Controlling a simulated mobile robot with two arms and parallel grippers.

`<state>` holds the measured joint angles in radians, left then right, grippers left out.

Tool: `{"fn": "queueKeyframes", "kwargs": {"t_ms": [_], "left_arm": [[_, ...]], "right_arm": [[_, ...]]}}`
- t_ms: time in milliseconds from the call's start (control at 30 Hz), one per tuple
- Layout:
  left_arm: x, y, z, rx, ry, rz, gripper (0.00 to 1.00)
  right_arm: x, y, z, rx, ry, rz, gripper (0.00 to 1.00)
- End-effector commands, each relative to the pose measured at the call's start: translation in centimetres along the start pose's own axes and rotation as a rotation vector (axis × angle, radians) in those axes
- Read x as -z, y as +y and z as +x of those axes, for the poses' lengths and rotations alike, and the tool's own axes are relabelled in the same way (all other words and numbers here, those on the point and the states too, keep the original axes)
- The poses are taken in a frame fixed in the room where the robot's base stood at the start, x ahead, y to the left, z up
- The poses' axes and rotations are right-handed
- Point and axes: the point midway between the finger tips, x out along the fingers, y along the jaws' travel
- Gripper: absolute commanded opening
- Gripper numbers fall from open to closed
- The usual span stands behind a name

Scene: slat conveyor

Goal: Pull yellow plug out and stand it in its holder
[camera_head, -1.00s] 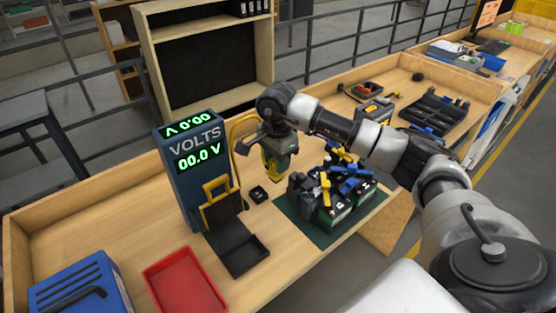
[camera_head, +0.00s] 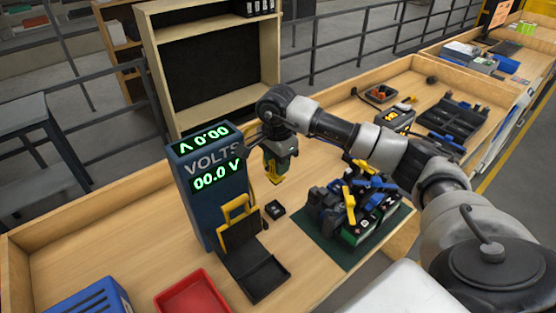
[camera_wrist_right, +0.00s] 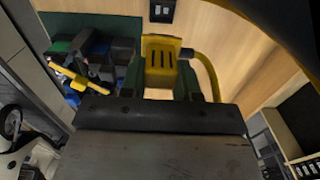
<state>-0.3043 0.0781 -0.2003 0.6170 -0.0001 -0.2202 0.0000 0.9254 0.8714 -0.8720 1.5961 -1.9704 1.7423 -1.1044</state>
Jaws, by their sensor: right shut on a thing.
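My right gripper (camera_head: 279,168) is shut on the yellow plug (camera_head: 275,173) and holds it above the bench, beside the blue voltmeter. In the right wrist view the plug (camera_wrist_right: 161,62) sits between the two dark green fingers, and a yellow cable (camera_wrist_right: 207,75) curves off to its right. A small black block (camera_head: 274,209) stands on the bench below the plug, apart from it; it also shows at the top of the wrist view (camera_wrist_right: 162,11). I cannot tell whether this block is the plug's holder. My left gripper is not in view.
The blue voltmeter (camera_head: 208,211) reads 00.0 V. In front of it is a black stand with a yellow frame and tray (camera_head: 262,278). Batteries with coloured clamps (camera_head: 352,205) crowd the green mat (camera_head: 322,239). A red tray (camera_head: 192,294) and blue box (camera_head: 90,303) are at front left.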

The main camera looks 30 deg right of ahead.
Motion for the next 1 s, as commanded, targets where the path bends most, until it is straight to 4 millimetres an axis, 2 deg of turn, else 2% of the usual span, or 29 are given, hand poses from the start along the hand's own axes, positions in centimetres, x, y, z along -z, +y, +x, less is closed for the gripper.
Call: {"fn": "queueKeyframes", "kwargs": {"t_ms": [33,100,600,800,1000], "left_arm": [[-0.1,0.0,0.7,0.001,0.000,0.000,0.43],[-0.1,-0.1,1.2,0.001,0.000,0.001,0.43],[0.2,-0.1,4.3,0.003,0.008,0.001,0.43],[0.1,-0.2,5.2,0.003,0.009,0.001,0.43],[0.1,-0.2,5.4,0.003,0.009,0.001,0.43]], "right_arm": [[0.0,0.0,1.1,-0.002,0.001,0.005,0.04],[0.0,0.0,2.0,-0.002,0.002,0.005,0.04],[0.0,0.0,8.0,-0.002,0.001,0.008,0.04],[0.1,0.0,9.6,-0.003,0.003,0.007,0.04],[0.1,0.0,10.2,-0.002,0.002,0.007,0.04]]}}
